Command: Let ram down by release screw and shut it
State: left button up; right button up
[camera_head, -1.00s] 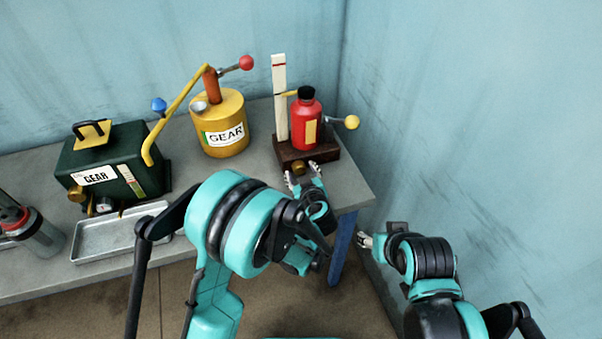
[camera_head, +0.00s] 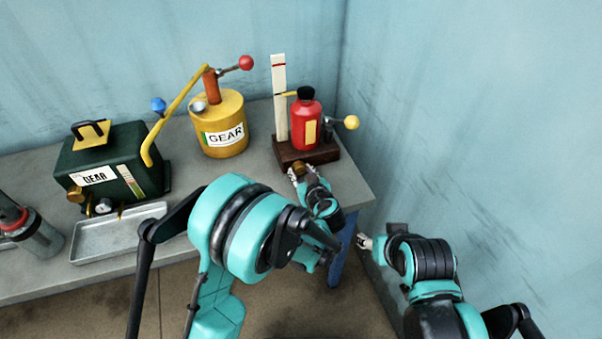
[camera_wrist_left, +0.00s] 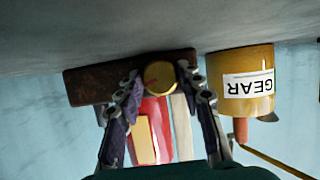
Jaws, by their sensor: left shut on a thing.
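The red bottle-shaped ram (camera_head: 306,124) with a black cap stands upright on a dark brown base block (camera_head: 323,152) near the bench's right end. A round brass release screw knob (camera_head: 299,169) is at the front of the base; it shows in the left wrist view (camera_wrist_left: 160,77) between the fingers. My left gripper (camera_head: 304,174) is shut on this knob. A lever with a yellow ball (camera_head: 351,122) sticks out to the right of the ram. A white upright scale (camera_head: 280,100) with red marks stands left of it. My right gripper (camera_head: 365,241) is empty, low by the wall.
A yellow GEAR can (camera_head: 217,140) with a pump handle stands left of the ram. A green GEAR box (camera_head: 112,160), a metal tray (camera_head: 90,246) and a grey cylinder (camera_head: 40,236) are further left. The blue wall is close on the right.

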pick_arm(q)
jog(key=m+y+b, duration=0.1)
jog(key=m+y, duration=0.1)
jog(key=m, duration=0.1)
jog(key=shift+d+g, duration=0.15)
jog(key=shift+g, duration=0.15)
dwell(0.4)
jog(key=shift+m, duration=0.3)
jog(key=o, duration=1.2)
jog(key=shift+c, duration=0.2)
notch_tip(320, 180, up, 10)
